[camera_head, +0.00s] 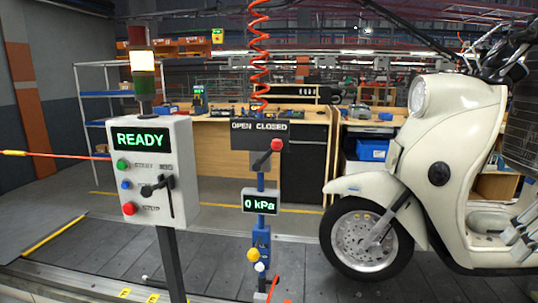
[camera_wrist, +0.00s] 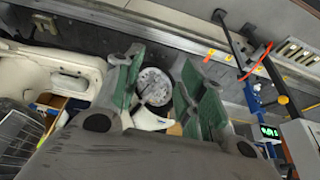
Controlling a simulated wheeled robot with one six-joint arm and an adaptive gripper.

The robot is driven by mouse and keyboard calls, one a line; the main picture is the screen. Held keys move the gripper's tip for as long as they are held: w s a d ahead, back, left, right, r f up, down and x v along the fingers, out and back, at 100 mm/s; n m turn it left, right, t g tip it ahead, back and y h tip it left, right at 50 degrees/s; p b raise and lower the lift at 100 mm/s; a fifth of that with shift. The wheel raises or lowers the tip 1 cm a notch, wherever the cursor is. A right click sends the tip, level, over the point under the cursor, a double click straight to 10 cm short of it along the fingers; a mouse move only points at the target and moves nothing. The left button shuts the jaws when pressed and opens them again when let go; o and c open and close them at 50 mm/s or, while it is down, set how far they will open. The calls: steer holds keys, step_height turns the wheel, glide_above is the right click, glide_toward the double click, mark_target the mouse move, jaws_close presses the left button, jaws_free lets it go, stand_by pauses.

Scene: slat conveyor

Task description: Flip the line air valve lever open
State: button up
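The air valve lever (camera_head: 267,157) is a short dark arm with a red knob. In the head view it leans up and to the right, under the word CLOSED on the dark OPEN CLOSED sign (camera_head: 245,142). It is mounted on a blue post (camera_head: 261,182). Below it a display (camera_head: 261,202) reads 0 kPa. In the wrist view the display (camera_wrist: 269,132) shows at the right edge; I cannot make out the lever there. My gripper (camera_wrist: 160,70) shows only in the wrist view, with green-padded fingers spread apart and nothing between them, away from the post.
A control box (camera_head: 178,138) reading READY, with buttons, a black lever and a lamp, stands left of the valve post. A cream scooter (camera_head: 460,150) stands at the right. A yellow knob (camera_head: 253,255) and red hose are low on the post. Workbenches stand behind.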

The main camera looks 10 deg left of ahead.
steer(key=shift+f, duration=0.3)
steer(key=c, duration=0.6)
steer(key=shift+w+f+g, duration=0.75)
steer(key=shift+f+g, duration=0.05)
steer(key=shift+f, duration=0.2)
jaws_close()
steer(key=w+a+f+m+g+y, duration=0.2)
steer(key=w+a+m+y, duration=0.25)
steer(key=a, duration=0.35)
steer(key=w+a+f+m+g+y, duration=0.1)
steer(key=w+a+m+y, duration=0.3)
steer(key=a, duration=0.3)
steer(key=w+a+r+m+t+y, duration=0.2)
steer(key=w+a+r+m+y, duration=0.5)
steer(key=a+r+m, duration=0.4)
steer(key=shift+w+a+m, duration=0.45)
steer(key=shift+w, duration=0.2)
